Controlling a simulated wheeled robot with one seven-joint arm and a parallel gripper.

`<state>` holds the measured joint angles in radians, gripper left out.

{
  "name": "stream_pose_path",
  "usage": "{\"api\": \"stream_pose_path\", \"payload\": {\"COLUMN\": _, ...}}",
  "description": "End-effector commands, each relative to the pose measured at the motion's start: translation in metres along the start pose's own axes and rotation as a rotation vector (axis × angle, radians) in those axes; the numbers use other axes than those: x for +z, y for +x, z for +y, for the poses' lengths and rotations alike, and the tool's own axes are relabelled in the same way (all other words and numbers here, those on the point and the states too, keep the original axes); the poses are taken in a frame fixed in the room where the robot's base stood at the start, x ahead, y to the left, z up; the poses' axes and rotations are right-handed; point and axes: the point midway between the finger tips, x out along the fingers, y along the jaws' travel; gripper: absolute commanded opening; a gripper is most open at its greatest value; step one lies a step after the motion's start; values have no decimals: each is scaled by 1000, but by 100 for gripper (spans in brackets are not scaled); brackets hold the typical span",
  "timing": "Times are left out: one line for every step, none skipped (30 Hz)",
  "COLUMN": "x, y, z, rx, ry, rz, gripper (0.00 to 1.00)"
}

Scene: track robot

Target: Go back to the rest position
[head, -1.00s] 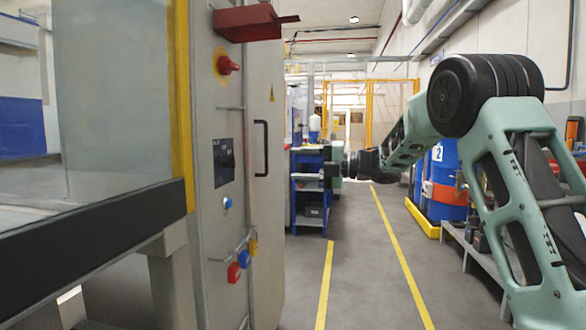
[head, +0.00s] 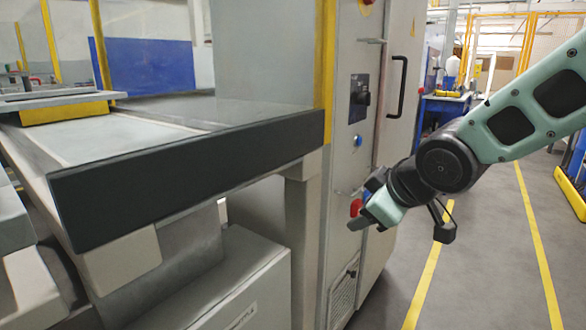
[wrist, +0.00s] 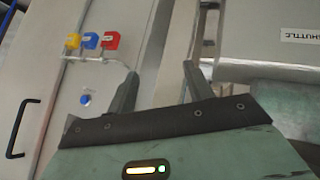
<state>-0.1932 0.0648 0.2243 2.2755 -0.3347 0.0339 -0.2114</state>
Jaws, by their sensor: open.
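My gripper (head: 372,207) is in the right half of the head view, in front of the lower part of a grey cabinet (head: 346,240). It points left and partly covers a red item (head: 356,206) on the cabinet. In the wrist view my gripper (wrist: 160,72) has its two dark fingers spread apart with nothing between them. My green arm comes in from the right edge of the head view.
A machine bench with a dark front edge (head: 190,175) stands at left. The cabinet has a black handle (head: 398,87); yellow (wrist: 73,41), blue (wrist: 90,40) and red (wrist: 110,40) tags hang on it. Yellow-lined floor (head: 480,260) is open at right.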

Motion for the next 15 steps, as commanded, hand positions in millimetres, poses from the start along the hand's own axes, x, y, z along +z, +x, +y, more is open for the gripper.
{"api": "stream_pose_path", "payload": {"x": 16, "y": -9, "z": -32, "rx": -53, "ry": 41, "rz": -73, "gripper": 52}}
{"api": "stream_pose_path", "payload": {"x": 26, "y": -14, "z": -50, "rx": -83, "ry": 69, "rz": -122, "gripper": 52}}
{"api": "stream_pose_path", "payload": {"x": 40, "y": -22, "z": -71, "rx": -119, "ry": 103, "rz": -184, "gripper": 52}}
{"api": "stream_pose_path", "payload": {"x": 50, "y": -28, "z": -86, "rx": -144, "ry": 124, "rz": -228, "gripper": 52}}
{"api": "stream_pose_path", "payload": {"x": 60, "y": -35, "z": -100, "rx": -167, "ry": 145, "rz": -272, "gripper": 52}}
{"api": "stream_pose_path", "payload": {"x": 72, "y": -44, "z": -117, "rx": -194, "ry": 169, "rz": -326, "gripper": 52}}
{"api": "stream_pose_path", "payload": {"x": 81, "y": -50, "z": -128, "rx": -212, "ry": 184, "rz": -364, "gripper": 52}}
{"api": "stream_pose_path", "payload": {"x": 90, "y": -57, "z": -139, "rx": -229, "ry": 200, "rz": -403, "gripper": 52}}
{"api": "stream_pose_path", "payload": {"x": 100, "y": -66, "z": -152, "rx": -249, "ry": 216, "rz": -450, "gripper": 52}}
{"api": "stream_pose_path", "payload": {"x": 108, "y": -72, "z": -161, "rx": -264, "ry": 229, "rz": -486, "gripper": 52}}
{"api": "stream_pose_path", "payload": {"x": 116, "y": -79, "z": -170, "rx": -277, "ry": 240, "rz": -520, "gripper": 52}}
{"api": "stream_pose_path", "payload": {"x": 126, "y": -89, "z": -182, "rx": -294, "ry": 253, "rz": -565, "gripper": 52}}
{"api": "stream_pose_path", "payload": {"x": 133, "y": -96, "z": -189, "rx": -306, "ry": 263, "rz": -599, "gripper": 52}}
{"api": "stream_pose_path", "payload": {"x": 141, "y": -103, "z": -197, "rx": -317, "ry": 272, "rz": -632, "gripper": 52}}
{"api": "stream_pose_path", "payload": {"x": 150, "y": -113, "z": -207, "rx": -332, "ry": 282, "rz": -676, "gripper": 52}}
